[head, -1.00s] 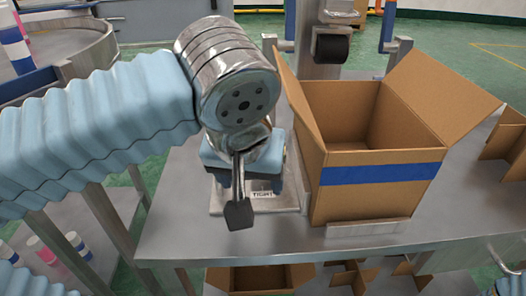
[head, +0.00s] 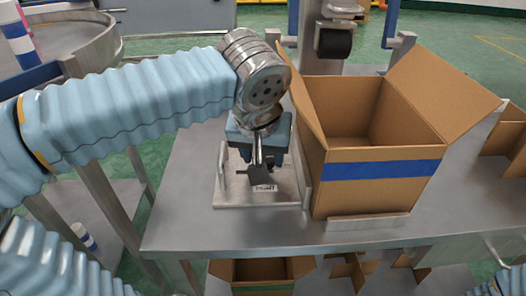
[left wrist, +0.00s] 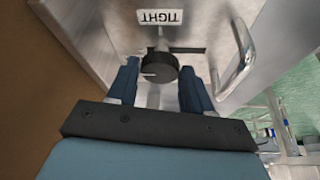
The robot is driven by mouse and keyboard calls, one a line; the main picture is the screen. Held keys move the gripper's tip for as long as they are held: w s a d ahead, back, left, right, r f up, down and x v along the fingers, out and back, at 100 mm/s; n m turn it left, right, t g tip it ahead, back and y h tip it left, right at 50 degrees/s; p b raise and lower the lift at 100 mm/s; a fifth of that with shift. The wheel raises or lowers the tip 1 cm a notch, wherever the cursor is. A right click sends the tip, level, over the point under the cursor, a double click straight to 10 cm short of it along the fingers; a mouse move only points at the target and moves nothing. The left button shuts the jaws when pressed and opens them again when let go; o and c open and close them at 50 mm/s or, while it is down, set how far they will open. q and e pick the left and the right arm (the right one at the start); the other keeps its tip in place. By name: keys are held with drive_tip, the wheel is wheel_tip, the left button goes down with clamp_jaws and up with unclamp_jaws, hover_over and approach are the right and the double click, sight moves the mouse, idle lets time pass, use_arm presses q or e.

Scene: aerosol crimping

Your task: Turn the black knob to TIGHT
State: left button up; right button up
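The black knob (left wrist: 158,67) shows in the left wrist view as a round dark disc with a short white mark on its left side. The TIGHT label (left wrist: 158,17) sits above it there, upside down; it also shows in the head view (head: 264,187) near the plate's front. My left gripper (head: 262,162) points down over the metal plate (head: 230,193). In the head view the gripper mostly hides the knob. My right gripper is out of view.
A bar handle (head: 223,162) rises at the plate's left side. An open cardboard box (head: 375,195) with a blue stripe stands close on the right. The metal table (head: 180,205) is clear to the left of the plate. Another box (head: 262,270) lies below.

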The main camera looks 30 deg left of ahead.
use_arm(q)
drive_tip(key=c, duration=0.6)
drive_tip(key=shift+m, duration=0.4)
drive_tip(key=shift+a+m+h+b, duration=0.15)
drive_tip(key=shift+m+h+b, duration=0.3)
drive_tip(key=shift+m, duration=0.55)
drive_tip(key=m, duration=0.1)
drive_tip(key=m+h, duration=0.1)
drive_tip(key=m, duration=0.1)
drive_tip(key=shift+a+m+h, duration=0.15)
drive_tip(key=shift+m+h, duration=0.1)
drive_tip(key=shift+m, duration=0.05)
drive_tip(key=m+h, duration=0.1)
drive_tip(key=m, duration=0.1)
drive_tip(key=m+h, duration=0.1)
drive_tip(key=m, duration=0.2)
drive_tip(key=shift+w+a+g, duration=0.1)
drive_tip(key=shift+a+g, duration=0.1)
drive_tip(key=shift+g, duration=0.1)
drive_tip(key=m, duration=0.2)
drive_tip(key=m+g+h, duration=0.1)
drive_tip(key=m, duration=0.1)
drive_tip(key=m+g, duration=0.1)
drive_tip(key=m, duration=0.1)
drive_tip(key=shift+w+a, duration=0.15)
drive_tip(key=shift+w, duration=0.1)
drive_tip(key=shift+m+p, duration=0.3)
drive_tip(key=shift+m, duration=0.1)
